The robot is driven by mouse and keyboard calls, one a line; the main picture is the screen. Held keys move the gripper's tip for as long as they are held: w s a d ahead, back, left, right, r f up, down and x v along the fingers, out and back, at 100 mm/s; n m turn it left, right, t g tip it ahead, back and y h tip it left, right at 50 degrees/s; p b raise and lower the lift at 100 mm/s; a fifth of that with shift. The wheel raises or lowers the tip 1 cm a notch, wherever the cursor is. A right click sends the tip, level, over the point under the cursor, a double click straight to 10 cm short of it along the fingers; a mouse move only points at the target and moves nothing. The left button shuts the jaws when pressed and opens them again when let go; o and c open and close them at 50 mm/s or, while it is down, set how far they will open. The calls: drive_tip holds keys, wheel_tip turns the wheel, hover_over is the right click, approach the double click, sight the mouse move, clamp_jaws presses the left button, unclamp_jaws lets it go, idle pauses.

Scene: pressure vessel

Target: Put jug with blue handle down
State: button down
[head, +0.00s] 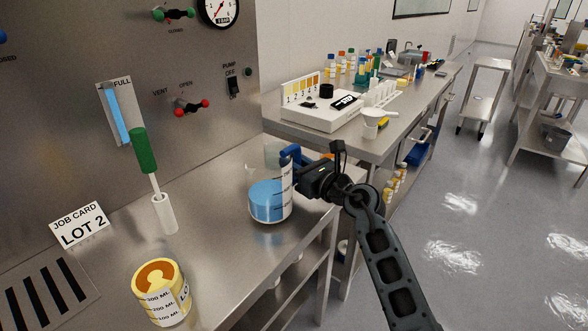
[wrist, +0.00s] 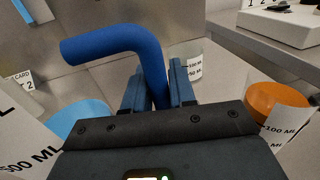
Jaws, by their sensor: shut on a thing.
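The jug with the blue handle (head: 268,202) is clear, holds blue liquid and stands upright over the steel bench near its right edge. I cannot tell whether its base touches the bench. My gripper (head: 298,168) is shut on the blue handle (head: 290,153) at the jug's right side. In the wrist view the handle (wrist: 118,43) passes down between my two fingers (wrist: 158,88). The jug's blue liquid (wrist: 85,118) and part of its white label show at the lower left there.
A yellow container with orange contents (head: 160,290) stands at the front left of the bench. A container with orange contents (wrist: 275,102) is close on the gripper's right in the wrist view. A clear vessel (wrist: 193,62) stands behind. A white tube (head: 164,214) stands left of the jug.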

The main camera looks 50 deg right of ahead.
drive_tip(key=shift+f, duration=0.6)
drive_tip(key=shift+f, duration=0.2)
drive_tip(key=c, duration=0.9)
unclamp_jaws()
drive_tip(key=shift+r, duration=0.1)
